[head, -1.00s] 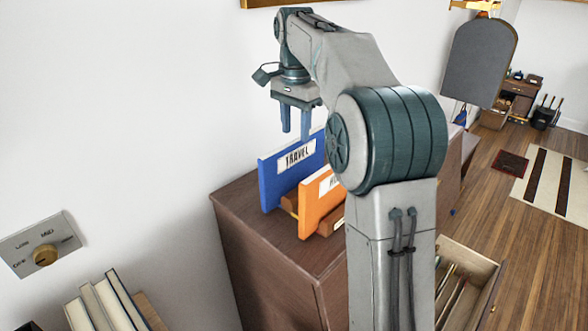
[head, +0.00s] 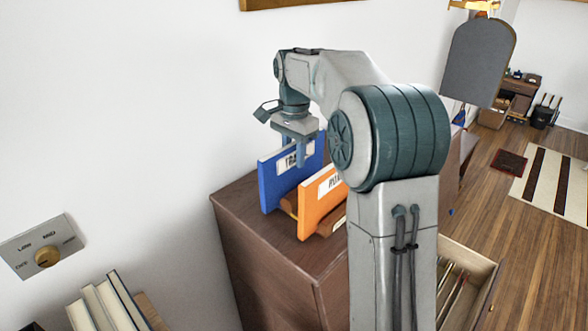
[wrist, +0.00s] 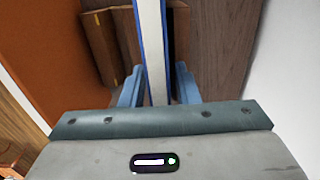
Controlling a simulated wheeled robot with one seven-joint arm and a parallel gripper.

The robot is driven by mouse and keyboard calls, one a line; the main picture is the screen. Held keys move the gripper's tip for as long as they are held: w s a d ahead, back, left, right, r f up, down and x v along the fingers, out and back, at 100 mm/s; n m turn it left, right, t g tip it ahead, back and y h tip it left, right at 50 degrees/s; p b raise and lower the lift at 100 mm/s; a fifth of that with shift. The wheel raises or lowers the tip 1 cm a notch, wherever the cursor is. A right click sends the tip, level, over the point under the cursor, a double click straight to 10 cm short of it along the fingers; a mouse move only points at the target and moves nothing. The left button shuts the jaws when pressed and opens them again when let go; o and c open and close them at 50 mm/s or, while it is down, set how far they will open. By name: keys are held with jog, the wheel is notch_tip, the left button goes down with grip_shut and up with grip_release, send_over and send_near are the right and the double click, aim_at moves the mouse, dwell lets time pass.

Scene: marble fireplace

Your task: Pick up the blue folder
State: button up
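The blue folder (head: 273,186) stands upright on the brown cabinet, with a white label partly hidden by my gripper. In the wrist view its edge (wrist: 152,50) shows as a white strip with blue sides, running between my fingers. My gripper (head: 301,160) is lowered over the folder's top edge. In the wrist view the gripper (wrist: 158,85) is open, one blue finger on each side of the folder, with a gap visible at least on the right side.
An orange folder (head: 314,207) stands close in front of the blue one, in a wooden holder (head: 290,204). The cabinet (head: 250,235) has an open drawer (head: 470,262) at the right. A white wall (head: 130,110) rises behind. Books (head: 105,305) stand at the lower left.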

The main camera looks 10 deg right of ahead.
grip_shut()
jog(key=shift+r, duration=0.15)
